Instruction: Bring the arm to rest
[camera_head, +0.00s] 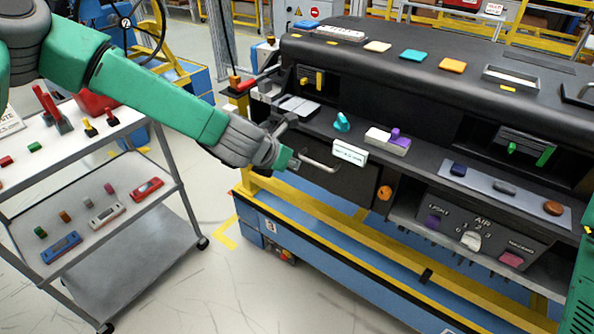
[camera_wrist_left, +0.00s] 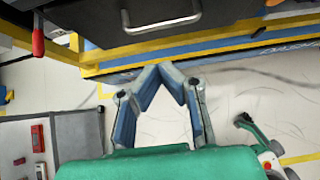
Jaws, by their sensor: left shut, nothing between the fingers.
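My left arm reaches in from the left with green and grey links. My left gripper (camera_head: 292,161) is in front of the dashboard module's black drawer, close to its pale bar handle (camera_head: 320,163). In the left wrist view the two fingers of the gripper (camera_wrist_left: 162,68) meet at their tips with nothing between them. The drawer handle (camera_wrist_left: 161,22) shows beyond the fingertips there, and the fingers look apart from it. The head view partly hides the fingers. My right gripper is not in view; only a green part of my right side shows at the right edge.
The black dashboard module (camera_head: 400,95) stands on a blue and yellow frame (camera_head: 340,230), with knobs and switches along its shelf. A white cart (camera_head: 125,240) with tools and small parts stands at left. Open floor (camera_head: 215,280) lies between them.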

